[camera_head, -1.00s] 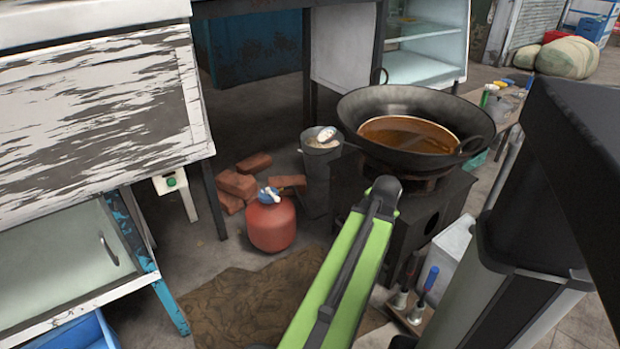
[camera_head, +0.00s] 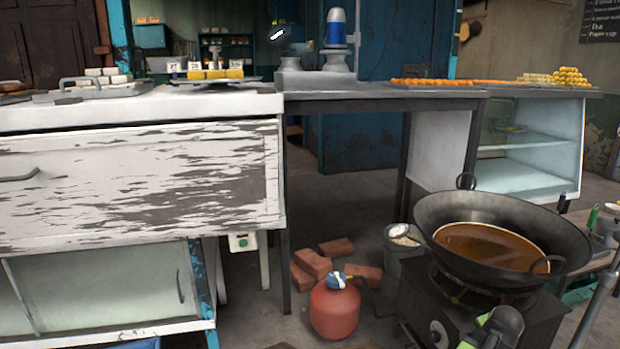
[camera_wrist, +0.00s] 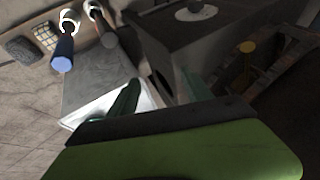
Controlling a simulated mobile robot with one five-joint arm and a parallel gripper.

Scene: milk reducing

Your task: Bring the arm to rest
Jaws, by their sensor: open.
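My arm's green and black end (camera_head: 495,328) shows at the bottom edge of the head view, just in front of the stove; the rest of the arm is out of frame. In the wrist view my gripper (camera_wrist: 160,92) shows as two dark green fingers, apart with nothing between them. Below them is the broad green part of my arm. Behind the fingers are a grey metal box (camera_wrist: 104,82) and the dark side of the stove (camera_wrist: 205,35). I cannot tell how close the fingers are to them.
A black wok (camera_head: 440,215) of brown liquid stands on the stove (camera_head: 420,300). A red gas cylinder (camera_head: 334,308), bricks (camera_head: 312,263) and a bucket (camera_head: 392,262) are left of it. A blue-handled tool (camera_wrist: 64,53) lies near the grey box. Open floor shows under the counter (camera_head: 380,93).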

